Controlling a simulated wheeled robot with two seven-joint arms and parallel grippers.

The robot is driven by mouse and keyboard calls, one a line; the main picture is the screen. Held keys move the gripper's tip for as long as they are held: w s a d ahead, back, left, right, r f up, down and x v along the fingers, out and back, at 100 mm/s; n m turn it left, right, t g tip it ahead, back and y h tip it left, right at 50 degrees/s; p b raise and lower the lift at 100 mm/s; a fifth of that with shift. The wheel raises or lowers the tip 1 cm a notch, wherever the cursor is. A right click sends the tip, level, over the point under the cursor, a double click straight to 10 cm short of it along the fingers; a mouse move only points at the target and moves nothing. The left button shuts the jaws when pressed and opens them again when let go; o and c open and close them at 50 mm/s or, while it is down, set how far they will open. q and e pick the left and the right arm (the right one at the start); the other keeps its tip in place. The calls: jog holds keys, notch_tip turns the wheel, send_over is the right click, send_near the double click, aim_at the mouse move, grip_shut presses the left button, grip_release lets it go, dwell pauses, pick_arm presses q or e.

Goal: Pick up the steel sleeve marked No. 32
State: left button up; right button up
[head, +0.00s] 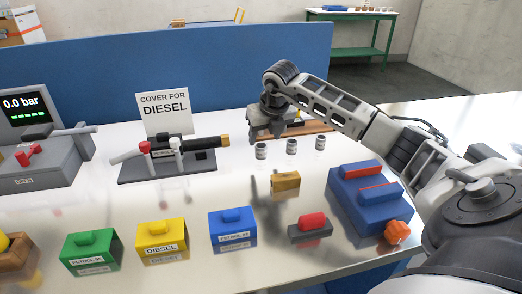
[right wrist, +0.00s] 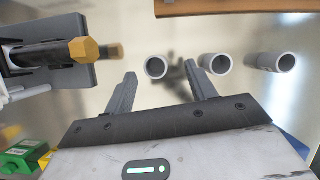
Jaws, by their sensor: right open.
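Three small steel sleeves stand upright in a row on the white table: the left sleeve (head: 260,151), the middle sleeve (head: 291,146) and the right sleeve (head: 320,142). Their markings are too small to read, so I cannot tell which is No. 32. My right gripper (head: 264,137) is open and empty, above the table near the left sleeve. In the right wrist view, the left sleeve (right wrist: 156,68) appears between the fingertips, the middle sleeve (right wrist: 218,64) just right of the right finger, and the right sleeve (right wrist: 278,62) farther right. My left gripper is out of view.
A nozzle on a grey stand (head: 170,168) with a "Cover for Diesel" sign (head: 164,113) is left of the sleeves. A wooden strip (head: 312,128) lies behind them. A brass block (head: 285,182), red-handled block (head: 311,226) and blue box (head: 360,205) are in front.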

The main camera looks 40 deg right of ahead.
aim_at(261, 145)
jog(key=x, duration=0.3)
jog(key=a+p+x, duration=0.1)
jog(key=x, duration=0.1)
jog(key=shift+s+f, duration=0.1)
jog(key=shift+f, duration=0.05)
jog(key=c, duration=1.1)
